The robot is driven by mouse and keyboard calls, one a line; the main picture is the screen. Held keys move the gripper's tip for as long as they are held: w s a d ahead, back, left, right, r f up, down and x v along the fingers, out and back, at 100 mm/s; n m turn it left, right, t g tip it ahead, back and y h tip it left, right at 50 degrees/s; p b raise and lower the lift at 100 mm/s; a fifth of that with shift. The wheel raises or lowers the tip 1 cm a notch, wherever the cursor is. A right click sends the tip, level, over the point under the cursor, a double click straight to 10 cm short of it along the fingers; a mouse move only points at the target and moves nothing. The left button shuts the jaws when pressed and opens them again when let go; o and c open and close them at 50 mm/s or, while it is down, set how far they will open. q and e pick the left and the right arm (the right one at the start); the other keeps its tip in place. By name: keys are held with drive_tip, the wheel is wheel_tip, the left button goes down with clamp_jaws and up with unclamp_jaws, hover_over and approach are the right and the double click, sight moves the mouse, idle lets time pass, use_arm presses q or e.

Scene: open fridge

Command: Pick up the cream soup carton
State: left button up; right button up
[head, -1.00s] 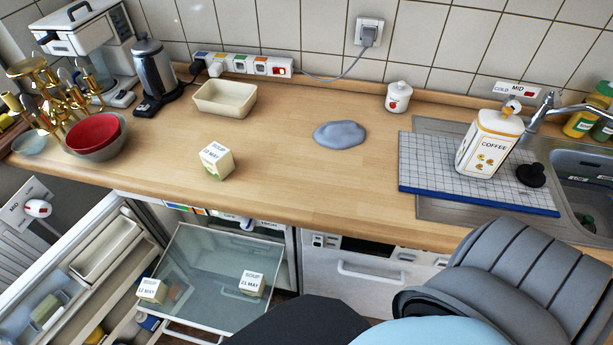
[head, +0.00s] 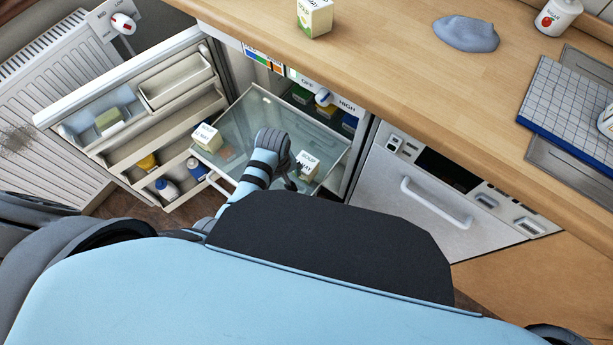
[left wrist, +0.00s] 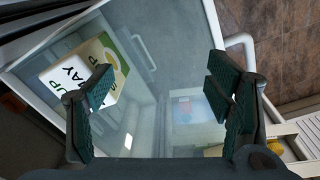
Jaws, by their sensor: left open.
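A cream-coloured soup carton (head: 308,165) stands on the right part of the pulled-out glass shelf (head: 258,115) of the open fridge. In the left wrist view this carton (left wrist: 110,62) is at the upper left, with one finger in front of its lower edge. A second similar carton (head: 207,137) stands on the left of the shelf. A third carton (head: 314,17) stands on the counter. My left gripper (head: 291,180) is open beside the right shelf carton; the carton is not between its fingers. The open fingers (left wrist: 160,80) show in the left wrist view. My right gripper is out of view.
The fridge door (head: 125,85) with bottles stands open at the left, near a radiator (head: 50,75). The wooden counter (head: 390,40) overhangs the shelf. A white appliance front (head: 410,205) is at the right. A grey-blue blob (head: 466,33) lies on the counter.

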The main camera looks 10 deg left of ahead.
sight(307, 162)
use_arm(q)
drive_tip(key=w+d+r+n+b, duration=0.1)
drive_tip(key=w+r, duration=0.1)
drive_tip(key=r, duration=0.1)
drive_tip(key=w+d+r+n+b, duration=0.1)
drive_tip(key=w+d+r+n, duration=0.1)
drive_tip(key=w, duration=0.1)
drive_tip(key=w+d+r+n+b, duration=0.1)
drive_tip(key=w+d+r, duration=0.1)
drive_tip(key=r, duration=0.1)
drive_tip(key=shift+w+d+r+n+g, duration=0.2)
drive_tip(key=shift+r+n+g, duration=0.1)
drive_tip(key=shift+n+g, duration=0.1)
wheel_tip(307, 162, down, 7)
drive_tip(key=b, duration=0.3)
drive_tip(key=shift+a+f, duration=0.1)
drive_tip(key=shift+f, duration=0.35)
drive_tip(key=f+b, duration=0.3)
drive_tip(key=f, duration=0.2)
drive_tip(key=shift+a+f+b, duration=0.15)
drive_tip(key=shift+a+b, duration=0.05)
drive_tip(key=shift+b, duration=0.2)
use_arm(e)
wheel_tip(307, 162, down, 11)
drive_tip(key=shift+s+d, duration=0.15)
use_arm(q)
drive_tip(key=shift+c, duration=0.4)
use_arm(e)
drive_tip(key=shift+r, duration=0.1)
